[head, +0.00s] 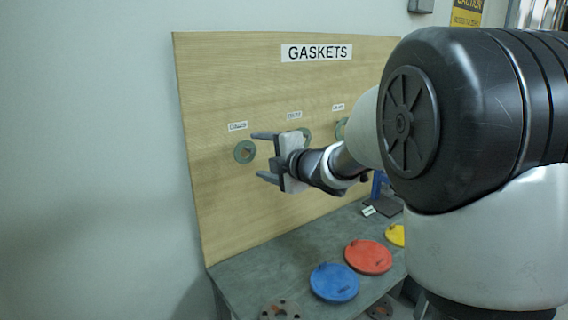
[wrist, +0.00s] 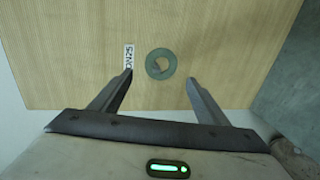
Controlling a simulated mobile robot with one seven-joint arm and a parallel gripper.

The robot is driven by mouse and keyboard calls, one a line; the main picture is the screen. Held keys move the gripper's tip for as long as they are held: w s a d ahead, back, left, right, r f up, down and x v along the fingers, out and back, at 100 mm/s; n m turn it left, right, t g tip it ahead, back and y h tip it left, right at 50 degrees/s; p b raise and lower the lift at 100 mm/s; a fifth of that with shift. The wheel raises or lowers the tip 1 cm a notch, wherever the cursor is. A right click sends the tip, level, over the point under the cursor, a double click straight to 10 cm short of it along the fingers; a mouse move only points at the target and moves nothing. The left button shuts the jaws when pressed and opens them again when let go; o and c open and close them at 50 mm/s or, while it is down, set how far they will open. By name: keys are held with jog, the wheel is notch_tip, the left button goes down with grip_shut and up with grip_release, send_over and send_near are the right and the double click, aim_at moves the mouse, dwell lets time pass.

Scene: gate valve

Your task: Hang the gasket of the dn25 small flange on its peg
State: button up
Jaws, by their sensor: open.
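A grey-green gasket ring (head: 244,152) hangs against the wooden board below the leftmost small label (head: 238,126). In the wrist view the gasket (wrist: 150,64) lies flat to the board, with a peg end showing in its hole, beside a label (wrist: 128,57) that seems to read DN25. My gripper (head: 265,156) is open and empty, its two fingers pointing at the board near this gasket. In the wrist view the gasket is just beyond the gap between the fingertips (wrist: 159,77), and neither finger touches it.
The board (head: 215,90) is headed GASKETS and carries two more rings (head: 305,134), (head: 341,128), partly hidden by my arm. On the grey bench (head: 235,285) below lie blue (head: 334,282), red (head: 368,257) and yellow (head: 396,235) discs. A brown flange (head: 280,310) sits at the bottom edge.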

jog(key=s+d+r+m+h+p, duration=0.1)
jog(key=s+d+r+m+h, duration=0.1)
jog(key=s+d+m+h, duration=0.5)
jog(key=s+d+r+m+h, duration=0.2)
jog(key=s+d+m+h, duration=0.1)
jog(key=s+d+m, duration=0.9)
jog(key=s+a+f+m+g, duration=0.1)
jog(key=s+f+m+g, duration=0.2)
jog(key=s, duration=0.6)
jog(key=s+a+f+m+g+y, duration=0.1)
jog(key=s+f+g, duration=0.3)
jog(key=s, duration=0.6)
notch_tip(320, 180, down, 2)
jog(key=shift+f+m+p, duration=0.1)
jog(key=shift+m+p, duration=0.35)
jog(key=shift+m, duration=0.45)
